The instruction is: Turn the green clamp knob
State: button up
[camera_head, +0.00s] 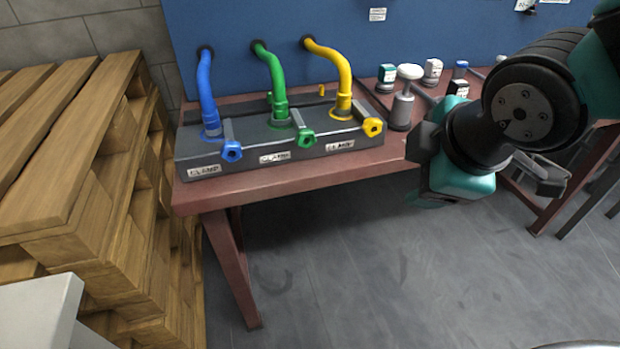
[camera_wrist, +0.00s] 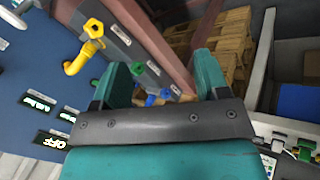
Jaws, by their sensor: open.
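The green clamp knob (camera_head: 306,138) sits on the front of the dark clamp block (camera_head: 240,157), below the green hose (camera_head: 272,75), between the blue knob (camera_head: 232,151) and the yellow knob (camera_head: 372,127). In the wrist view, the green knob (camera_wrist: 138,68) shows small beside the tip of the left finger, partly hidden by it. My gripper (camera_wrist: 163,74) is open, with nothing between its fingers. In the head view, my gripper (camera_head: 455,185) hangs in front of the bench, to the right of the clamp block and apart from the green knob.
The red-brown bench (camera_head: 300,180) carries the block. A grey plunger-like fixture (camera_head: 403,100) and several small labelled parts stand right of it. Wooden pallets (camera_head: 70,200) are stacked at the left. A blue panel (camera_head: 260,30) rises behind. The floor before the bench is clear.

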jog(key=w+a+f+n+t+b, duration=0.3)
jog(key=w+f+n+t+b, duration=0.15)
jog(key=f+n+b, duration=0.55)
jog(key=n+t+y, duration=0.4)
jog(key=n+t, duration=0.3)
jog(key=n, duration=0.2)
send_near(307, 139)
jog(key=p+x, duration=0.4)
jog(key=x, duration=0.6)
jog(key=c, duration=0.9)
